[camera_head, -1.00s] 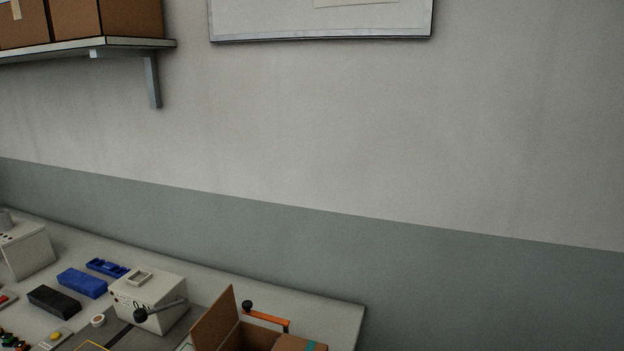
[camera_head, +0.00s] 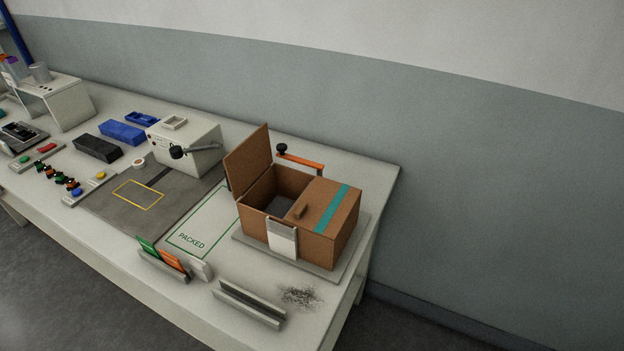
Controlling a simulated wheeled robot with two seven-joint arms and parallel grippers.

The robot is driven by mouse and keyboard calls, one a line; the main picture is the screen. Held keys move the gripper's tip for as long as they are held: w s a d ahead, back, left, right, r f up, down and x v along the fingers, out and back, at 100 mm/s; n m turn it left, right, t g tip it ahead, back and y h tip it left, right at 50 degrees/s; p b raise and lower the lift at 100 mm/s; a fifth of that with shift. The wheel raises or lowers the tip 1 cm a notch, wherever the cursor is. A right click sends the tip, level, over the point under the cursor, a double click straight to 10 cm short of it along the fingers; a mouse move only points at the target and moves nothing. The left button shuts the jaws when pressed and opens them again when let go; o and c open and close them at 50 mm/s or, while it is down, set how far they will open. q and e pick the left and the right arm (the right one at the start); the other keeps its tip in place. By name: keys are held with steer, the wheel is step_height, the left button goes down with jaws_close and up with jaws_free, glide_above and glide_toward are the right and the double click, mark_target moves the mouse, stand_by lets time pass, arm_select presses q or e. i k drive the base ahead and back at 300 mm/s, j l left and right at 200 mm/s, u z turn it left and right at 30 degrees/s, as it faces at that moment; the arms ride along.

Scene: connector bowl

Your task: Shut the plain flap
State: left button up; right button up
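A brown cardboard box (camera_head: 330,245) stands on a grey plate (camera_head: 250,248) at the right end of the bench. Its plain flap (camera_head: 248,158), on the left side, stands up and leans slightly outward. The other flap (camera_head: 338,195), with a teal strip (camera_head: 333,208), lies flat over the right half of the box. The left half is open and its inside (camera_head: 275,195) shows, with something dark grey low in it. Neither of my grippers is in view.
An orange bar with a black knob (camera_head: 300,161) is behind the box. A white machine with a black-knobbed lever (camera_head: 195,145) stands left of the flap. A green-outlined PACKED area (camera_head: 205,222), card holder (camera_head: 162,265) and grey channel (camera_head: 248,304) lie nearby.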

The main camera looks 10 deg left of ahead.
mark_target(248, 161)
steer(key=i+j+z, duration=0.1)
steer(key=j+z, duration=0.15)
steer(key=j, duration=0.45)
steer(key=j+z, duration=0.3)
steer(key=j, duration=0.4)
steer(key=j+z, duration=0.25)
steer(key=j, duration=0.45)
steer(key=k+j+z, duration=0.25)
steer(key=j, duration=0.45)
steer(key=i+j, duration=0.05)
steer(key=i, duration=0.05)
